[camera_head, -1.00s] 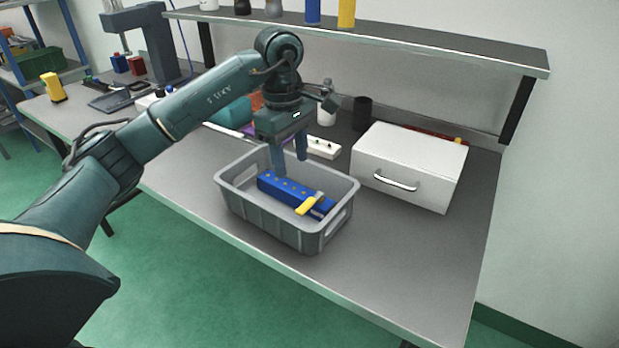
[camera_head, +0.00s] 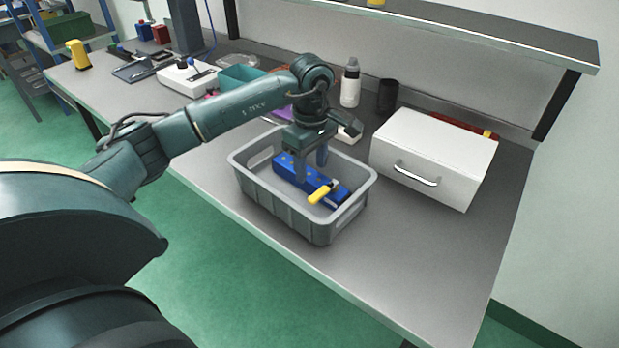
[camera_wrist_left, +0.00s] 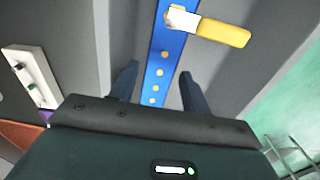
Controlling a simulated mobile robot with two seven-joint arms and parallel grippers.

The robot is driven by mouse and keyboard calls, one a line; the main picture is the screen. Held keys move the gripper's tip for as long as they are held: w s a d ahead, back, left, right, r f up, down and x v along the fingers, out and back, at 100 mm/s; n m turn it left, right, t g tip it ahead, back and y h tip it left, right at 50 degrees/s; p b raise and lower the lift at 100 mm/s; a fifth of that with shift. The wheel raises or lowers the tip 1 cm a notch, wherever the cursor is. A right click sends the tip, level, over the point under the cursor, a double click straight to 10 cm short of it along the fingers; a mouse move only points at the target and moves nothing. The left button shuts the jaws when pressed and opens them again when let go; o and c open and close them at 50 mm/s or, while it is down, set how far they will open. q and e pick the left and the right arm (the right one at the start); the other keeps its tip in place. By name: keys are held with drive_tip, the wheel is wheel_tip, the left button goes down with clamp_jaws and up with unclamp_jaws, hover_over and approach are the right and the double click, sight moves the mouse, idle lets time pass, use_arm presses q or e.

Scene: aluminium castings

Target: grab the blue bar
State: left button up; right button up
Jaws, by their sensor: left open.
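The blue bar (camera_head: 296,172) lies in a grey crate (camera_head: 283,205) on the bench, with a row of small brass-coloured dots along its top. A yellow-handled tool (camera_head: 321,193) lies across its near right end. My left gripper (camera_head: 312,170) is open and points down inside the crate, over the bar's middle. In the left wrist view the blue bar (camera_wrist_left: 160,75) runs between the two fingers of the left gripper (camera_wrist_left: 160,88), with a gap on each side. The yellow-handled tool (camera_wrist_left: 222,32) crosses the bar beyond the fingertips. My right gripper is not in view.
A white box with a handle (camera_head: 432,155) stands right of the crate. A white bottle (camera_head: 350,85) and a black cup (camera_head: 387,96) stand behind. A shelf (camera_head: 480,35) overhangs the back. The bench front right of the crate is clear.

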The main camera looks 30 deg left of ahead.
sight(311, 175)
use_arm(q)
drive_tip(key=shift+f, duration=1.75)
drive_tip(key=c, duration=0.9)
